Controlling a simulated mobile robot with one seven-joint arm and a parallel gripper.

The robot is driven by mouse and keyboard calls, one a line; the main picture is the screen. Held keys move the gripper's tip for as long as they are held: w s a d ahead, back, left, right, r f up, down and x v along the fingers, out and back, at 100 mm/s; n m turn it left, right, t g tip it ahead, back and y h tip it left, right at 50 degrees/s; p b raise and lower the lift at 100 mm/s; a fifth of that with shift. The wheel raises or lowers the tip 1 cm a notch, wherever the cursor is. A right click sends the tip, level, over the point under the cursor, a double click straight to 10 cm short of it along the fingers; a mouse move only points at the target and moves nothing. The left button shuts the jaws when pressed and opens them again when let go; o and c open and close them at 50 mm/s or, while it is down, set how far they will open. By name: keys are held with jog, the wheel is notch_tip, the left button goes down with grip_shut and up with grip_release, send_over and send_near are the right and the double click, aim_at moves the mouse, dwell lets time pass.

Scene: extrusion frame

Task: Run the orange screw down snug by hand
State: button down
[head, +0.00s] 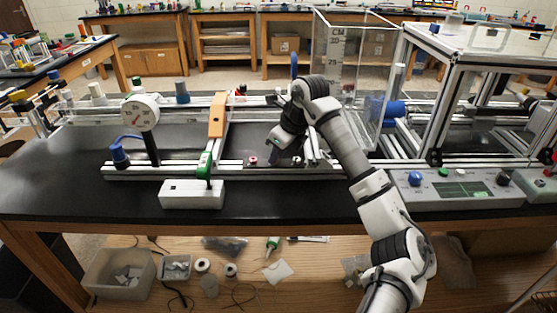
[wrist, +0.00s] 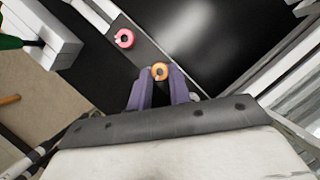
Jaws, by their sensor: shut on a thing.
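The orange screw (wrist: 160,71) shows in the wrist view as a small orange ring with a dark centre. In the head view my gripper (head: 283,152) is low over the front rail (head: 225,172), and the orange screw is hidden there behind the gripper. Whether the screw's head sits flush on the rail cannot be told.
A dial gauge (head: 140,112) stands at left, and a clear measuring tank (head: 350,80) behind my arm. A control panel (head: 460,188) is at right.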

jog(key=m+b, duration=0.2)
jog(key=m+t+h+b, duration=0.1)
jog(key=m+b, duration=0.2)
jog(key=shift+s+a+f+h, duration=0.15)
jog(key=shift+a+h, duration=0.05)
jog(key=shift+h, duration=0.1)
jog(key=shift+a+m+t+h+b, duration=0.15)
jog(key=shift+m+t+h+b, duration=0.3)
jog(key=shift+m+b, duration=0.95)
jog(key=shift+r+m, duration=0.25)
jog(key=shift+m, duration=0.15)
jog(key=c, duration=1.3)
grip_release()
jog(key=b+v, duration=0.1)
jog(key=v, duration=1.2)
jog(key=shift+s+r, duration=0.15)
jog(key=shift+r, duration=0.2)
jog(key=shift+a, duration=0.15)
